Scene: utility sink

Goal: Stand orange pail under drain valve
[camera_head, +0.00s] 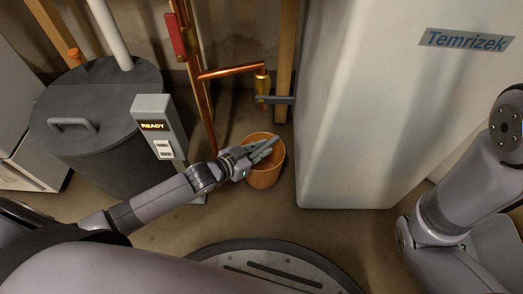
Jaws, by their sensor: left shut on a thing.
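The orange pail (266,178) is at the middle of the head view, close to the floor left of the white tank. My left gripper (268,146) reaches over the pail's near left rim and is shut on the pail. The gripper hides part of the pail's opening. The brass drain valve (262,84) is on a copper pipe above and behind the pail, with a grey lever (280,100) to its right. Whether the pail touches the floor is hard to tell. My right arm shows at the right, but its gripper is out of view.
A white tank (350,130) labelled "Temrizek" stands close on the pail's right. A dark lidded bin (95,110) and a grey post with a READY display (158,125) stand at the left. A red-handled valve (175,36) is on the copper pipes. Bare floor (225,215) lies in front.

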